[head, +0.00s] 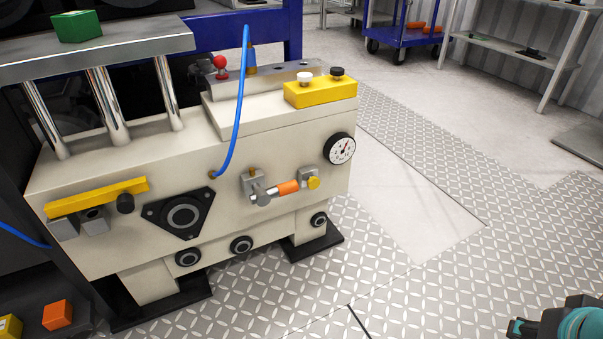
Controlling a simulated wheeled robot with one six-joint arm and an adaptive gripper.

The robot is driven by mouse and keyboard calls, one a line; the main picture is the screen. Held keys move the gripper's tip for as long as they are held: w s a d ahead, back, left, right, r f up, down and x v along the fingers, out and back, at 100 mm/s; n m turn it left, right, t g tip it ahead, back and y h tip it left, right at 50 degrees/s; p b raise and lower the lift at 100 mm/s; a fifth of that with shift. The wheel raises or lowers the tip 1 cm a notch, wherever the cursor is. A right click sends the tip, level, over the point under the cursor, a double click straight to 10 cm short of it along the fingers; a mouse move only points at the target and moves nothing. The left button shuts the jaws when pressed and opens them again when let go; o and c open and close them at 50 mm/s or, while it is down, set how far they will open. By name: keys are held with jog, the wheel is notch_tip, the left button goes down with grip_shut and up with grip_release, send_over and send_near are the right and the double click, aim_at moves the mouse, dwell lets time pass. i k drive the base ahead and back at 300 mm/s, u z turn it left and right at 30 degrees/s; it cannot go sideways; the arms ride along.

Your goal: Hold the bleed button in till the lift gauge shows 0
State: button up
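The beige drive unit (120,170) stands at left and centre. A round white gauge (340,148) with a black rim is on its front at the right; its needle and figures are too small to read surely. A yellow box (321,93) on top carries a white button (304,78) and a black button (337,72). I cannot tell which of these is the bleed button. Part of my arm shows at the bottom right, apart from the unit; my gripper's fingers are not seen.
A blue hose (239,105) arcs over the unit's front. A green block (77,26) lies on the raised plate (125,45) at upper left. The tread-plate floor (430,210) right of the unit is clear. A blue cart (401,36) and shelves stand behind.

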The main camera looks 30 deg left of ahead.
aim_at(313, 183)
jog(key=u, duration=0.05)
jog(key=i, duration=0.15)
jog(key=z, duration=1.35)
jog(key=k, duration=1.1)
jog(key=u, duration=1.4)
